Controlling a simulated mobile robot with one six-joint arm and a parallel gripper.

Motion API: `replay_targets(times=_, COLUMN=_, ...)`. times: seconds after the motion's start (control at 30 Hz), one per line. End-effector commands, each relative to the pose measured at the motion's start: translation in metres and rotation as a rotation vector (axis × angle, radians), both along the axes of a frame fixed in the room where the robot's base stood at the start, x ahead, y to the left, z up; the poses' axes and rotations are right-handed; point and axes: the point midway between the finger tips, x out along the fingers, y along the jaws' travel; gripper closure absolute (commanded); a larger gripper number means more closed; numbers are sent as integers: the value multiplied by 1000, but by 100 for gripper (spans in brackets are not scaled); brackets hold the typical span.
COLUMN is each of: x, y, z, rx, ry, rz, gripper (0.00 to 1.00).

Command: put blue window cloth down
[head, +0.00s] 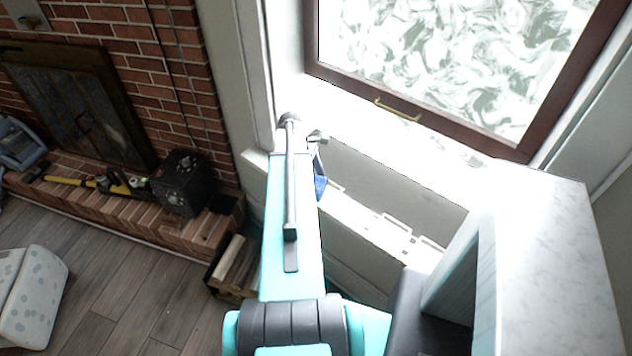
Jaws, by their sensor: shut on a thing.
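My own arm hides most of the cloth and part of the gripper. I cannot tell whether the cloth touches the sill or wall.
A brown-framed window (440,118) with a brass handle stands behind the bright sill. A white cabinet (555,265) is close on the right. On the left, a brick hearth (185,235) holds a black box (180,183) and tools. Some wood floor (110,285) is clear.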

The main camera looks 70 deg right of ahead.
Motion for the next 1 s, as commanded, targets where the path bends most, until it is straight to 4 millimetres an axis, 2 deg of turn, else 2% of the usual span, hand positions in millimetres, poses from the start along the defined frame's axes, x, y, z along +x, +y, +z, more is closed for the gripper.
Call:
replay_targets(times=0.2, x=-1, y=0, z=-3, rx=1, ry=0, rz=-1, gripper=36)
replay_targets(times=0.23, x=-1, y=0, z=-3, rx=1, ry=0, rz=-1, gripper=15)
replay_targets(times=0.3, x=-1, y=0, z=-3, rx=0, ry=0, rz=-2, gripper=3)
replay_targets(times=0.33, x=-1, y=0, z=-3, rx=0, ry=0, rz=-2, gripper=0)
replay_targets(times=0.77, x=-1, y=-1, z=3, rx=0, ry=0, rz=-2, gripper=0)
replay_targets(times=1.0, x=5, y=-1, z=20, rx=-1, ry=-1, rz=-3, gripper=0)
